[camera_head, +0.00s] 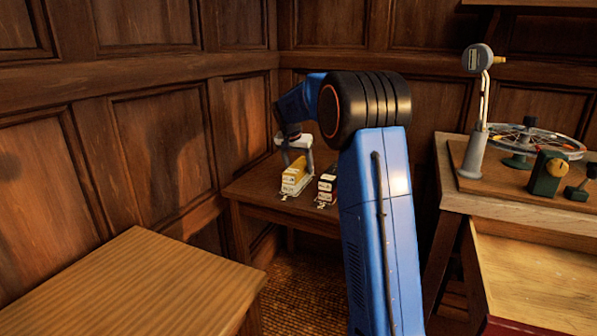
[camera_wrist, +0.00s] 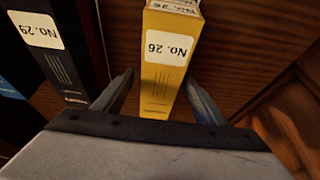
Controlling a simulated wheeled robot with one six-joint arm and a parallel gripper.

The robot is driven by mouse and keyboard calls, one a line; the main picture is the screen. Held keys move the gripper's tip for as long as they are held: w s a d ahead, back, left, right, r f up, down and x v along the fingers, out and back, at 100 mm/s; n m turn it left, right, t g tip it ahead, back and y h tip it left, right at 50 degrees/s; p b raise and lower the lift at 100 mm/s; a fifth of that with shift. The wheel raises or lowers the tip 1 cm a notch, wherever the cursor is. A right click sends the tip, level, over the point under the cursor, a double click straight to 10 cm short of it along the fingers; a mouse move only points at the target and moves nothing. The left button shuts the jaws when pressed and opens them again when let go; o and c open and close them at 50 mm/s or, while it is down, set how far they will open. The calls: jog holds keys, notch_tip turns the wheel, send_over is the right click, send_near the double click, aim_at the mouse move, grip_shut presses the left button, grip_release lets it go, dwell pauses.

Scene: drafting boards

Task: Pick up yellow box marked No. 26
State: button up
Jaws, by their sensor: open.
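The yellow box (camera_wrist: 165,70) has a white label reading "No. 26" and stands between the two fingers in the wrist view. In the head view the yellow box (camera_head: 296,172) stands on a small dark wooden table at the back. My gripper (camera_wrist: 160,97) is open, with one finger on each side of the box. I cannot tell whether either finger touches it. In the head view my gripper (camera_head: 297,158) is over the box and partly hides it.
A black box (camera_wrist: 62,45) labelled "No. 29" stands to the left in the wrist view, close to the left finger. The dark table (camera_head: 250,188) is near panelled walls. A striped wooden table (camera_head: 140,285) is at front left. A bench (camera_head: 530,215) with instruments stands at right.

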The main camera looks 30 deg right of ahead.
jog(key=shift+c, duration=0.6)
jog(key=c, duration=1.1)
jog(key=shift+c, duration=0.5)
jog(key=shift+r, duration=0.15)
